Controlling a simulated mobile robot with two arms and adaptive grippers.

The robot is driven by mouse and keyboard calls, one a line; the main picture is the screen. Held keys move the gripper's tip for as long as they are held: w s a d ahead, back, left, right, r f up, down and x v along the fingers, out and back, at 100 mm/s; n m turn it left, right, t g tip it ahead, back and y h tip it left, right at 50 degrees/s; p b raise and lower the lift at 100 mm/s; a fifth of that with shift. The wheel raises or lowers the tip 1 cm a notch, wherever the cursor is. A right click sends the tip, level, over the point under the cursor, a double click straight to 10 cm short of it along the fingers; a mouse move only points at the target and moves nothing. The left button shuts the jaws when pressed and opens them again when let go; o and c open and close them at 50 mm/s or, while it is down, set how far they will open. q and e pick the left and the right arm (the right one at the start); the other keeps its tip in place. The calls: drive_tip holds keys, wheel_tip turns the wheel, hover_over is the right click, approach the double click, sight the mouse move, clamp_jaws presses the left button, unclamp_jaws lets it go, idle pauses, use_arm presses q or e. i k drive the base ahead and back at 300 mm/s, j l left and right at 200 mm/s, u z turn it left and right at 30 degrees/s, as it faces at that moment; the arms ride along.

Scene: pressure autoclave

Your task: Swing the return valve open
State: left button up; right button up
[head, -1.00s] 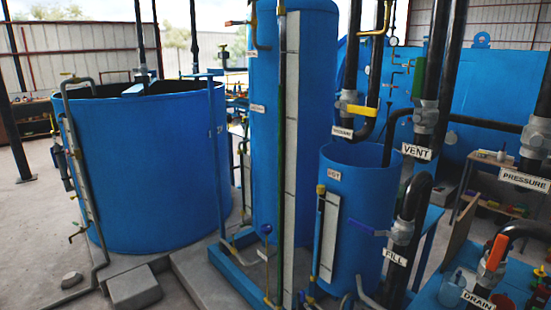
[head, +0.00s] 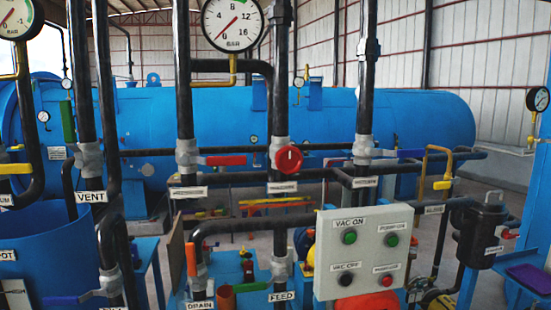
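No label that clearly reads "return" can be made out, so I cannot be sure which valve is the return valve. On the right pipe, a grey valve (head: 363,152) has a blue lever (head: 411,154) pointing sideways to the right; the small label (head: 366,182) under it is too blurred to read surely. To its left, a grey valve (head: 187,155) has a red lever (head: 226,160) pointing right. A round red handwheel (head: 289,158) sits on the middle pipe. Neither of my grippers is in view.
A control box (head: 363,250) with several buttons stands in front of the lower pipes. The vent's green lever (head: 68,121) and the drain's orange lever (head: 191,259) stand upright. A large blue tank (head: 240,115) lies behind. A black filter housing (head: 482,230) is at right.

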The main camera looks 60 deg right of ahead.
sight(414, 153)
drive_tip(key=z, duration=2.7)
